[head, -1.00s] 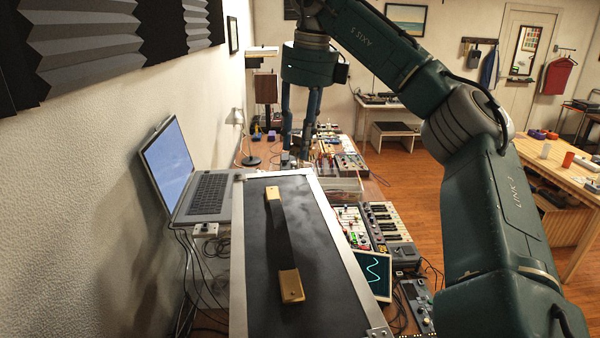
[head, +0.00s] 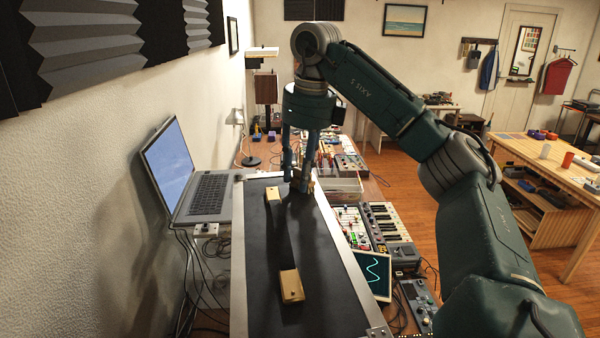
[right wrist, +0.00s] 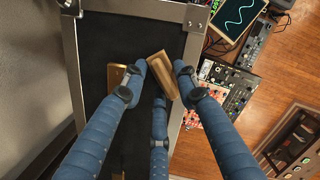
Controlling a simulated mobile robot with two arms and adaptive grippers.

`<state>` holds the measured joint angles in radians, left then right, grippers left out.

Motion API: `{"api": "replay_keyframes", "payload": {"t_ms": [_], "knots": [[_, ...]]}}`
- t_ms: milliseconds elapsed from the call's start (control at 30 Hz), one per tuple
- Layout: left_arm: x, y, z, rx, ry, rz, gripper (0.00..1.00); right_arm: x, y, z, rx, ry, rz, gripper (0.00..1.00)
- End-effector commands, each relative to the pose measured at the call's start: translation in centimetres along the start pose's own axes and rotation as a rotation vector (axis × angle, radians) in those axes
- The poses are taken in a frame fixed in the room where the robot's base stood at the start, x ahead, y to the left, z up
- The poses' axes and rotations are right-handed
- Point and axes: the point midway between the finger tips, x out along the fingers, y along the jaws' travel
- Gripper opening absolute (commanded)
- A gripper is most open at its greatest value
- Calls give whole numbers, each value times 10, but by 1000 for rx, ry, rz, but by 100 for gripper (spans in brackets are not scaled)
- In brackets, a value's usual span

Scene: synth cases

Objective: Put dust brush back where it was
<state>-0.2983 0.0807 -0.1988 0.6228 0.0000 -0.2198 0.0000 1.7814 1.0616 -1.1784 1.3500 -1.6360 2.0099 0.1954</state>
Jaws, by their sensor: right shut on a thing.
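My right gripper (head: 298,183) is over the far end of the black case (head: 262,300), pointing down. In the right wrist view its blue fingers (right wrist: 158,84) close around a small wooden block-like piece, which I take to be the dust brush (right wrist: 160,68). The brush is tilted and its underside is hidden. In the head view the fingers mostly hide it. I cannot tell whether it touches the case lid. The case has a dark strap handle with brass-coloured ends (head: 291,285). My left gripper is not in view.
An open laptop (head: 212,193) stands left of the case by the wall. A small keyboard (head: 388,222), a scope screen (head: 371,275) and other synth gear lie along its right side. Cluttered gear fills the table beyond. The near part of the lid is clear.

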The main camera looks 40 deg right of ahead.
Motion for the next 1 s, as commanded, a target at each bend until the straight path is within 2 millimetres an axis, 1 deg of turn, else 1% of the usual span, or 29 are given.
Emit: {"api": "replay_keyframes", "payload": {"t_ms": [33, 67, 133, 167, 400, 567, 667, 767, 1000], "knots": [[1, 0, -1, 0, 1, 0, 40, 2, 0, 0, -1, 0, 0, 0], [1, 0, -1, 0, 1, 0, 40, 2, 0, 0, -1, 0, 0, 31], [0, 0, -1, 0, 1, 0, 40, 1, 0, 0, -1, 0, 0, 45], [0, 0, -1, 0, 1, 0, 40, 1, 0, 0, -1, 0, 0, 48], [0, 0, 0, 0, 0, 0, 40, 1, 0, 0, -1, 0, 0, 48], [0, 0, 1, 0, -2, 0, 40, -6, 1, 1, -2, -3, 0, 48], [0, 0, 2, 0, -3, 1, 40, -15, 1, 1, -3, -3, -1, 48], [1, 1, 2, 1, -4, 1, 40, -30, 0, 1, -2, -6, -2, 48], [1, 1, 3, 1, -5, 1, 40, -70, 0, 1, 0, -6, -2, 48]]}}
